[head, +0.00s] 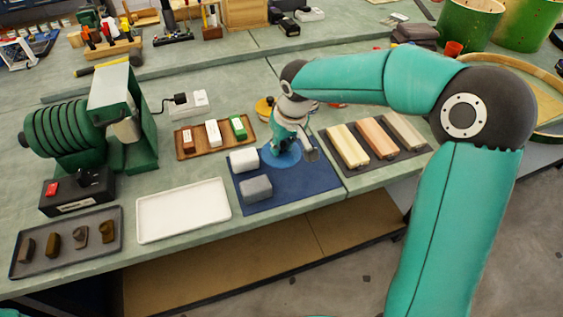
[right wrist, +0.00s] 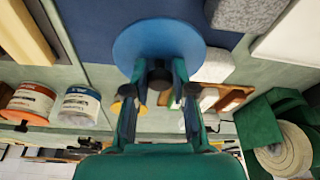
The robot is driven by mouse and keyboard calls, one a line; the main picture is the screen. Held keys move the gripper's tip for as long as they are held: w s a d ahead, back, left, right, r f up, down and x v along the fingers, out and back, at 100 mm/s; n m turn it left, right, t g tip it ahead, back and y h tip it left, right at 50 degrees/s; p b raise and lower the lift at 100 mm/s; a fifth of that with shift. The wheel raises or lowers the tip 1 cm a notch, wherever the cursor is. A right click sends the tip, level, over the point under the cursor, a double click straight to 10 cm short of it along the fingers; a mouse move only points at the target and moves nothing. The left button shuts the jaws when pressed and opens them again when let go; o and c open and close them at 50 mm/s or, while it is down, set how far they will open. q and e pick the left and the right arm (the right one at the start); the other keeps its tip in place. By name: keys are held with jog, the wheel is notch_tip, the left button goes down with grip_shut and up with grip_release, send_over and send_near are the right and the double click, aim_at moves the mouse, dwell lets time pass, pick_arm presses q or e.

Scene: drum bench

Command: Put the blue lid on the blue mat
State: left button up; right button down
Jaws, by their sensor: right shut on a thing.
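The blue lid (head: 282,157) is a round flat disc over the upper part of the dark blue mat (head: 314,181). My right gripper (head: 292,142) is shut on the lid from above, partly covering it. In the right wrist view the fingers (right wrist: 161,82) close at the near side of the lid (right wrist: 158,42), with the mat (right wrist: 92,22) behind it. I cannot tell whether the lid touches the mat or is slightly above it. My left gripper is not in view.
A white block (head: 244,160) and a grey block (head: 256,188) sit on the mat's left side. A white tray (head: 183,211) is to the left, a wooden tray (head: 184,149) behind. A dark tray with wooden bars (head: 348,146) is to the right. The mat's front right is bare.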

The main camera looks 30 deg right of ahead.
aim_at(282, 171)
jog(key=shift+f, duration=3.25)
jog(key=shift+f, duration=0.1)
jog(key=c, duration=1)
grip_release()
jog(key=shift+o, duration=0.2)
jog(key=v, duration=1.2)
jog(key=shift+s, duration=0.1)
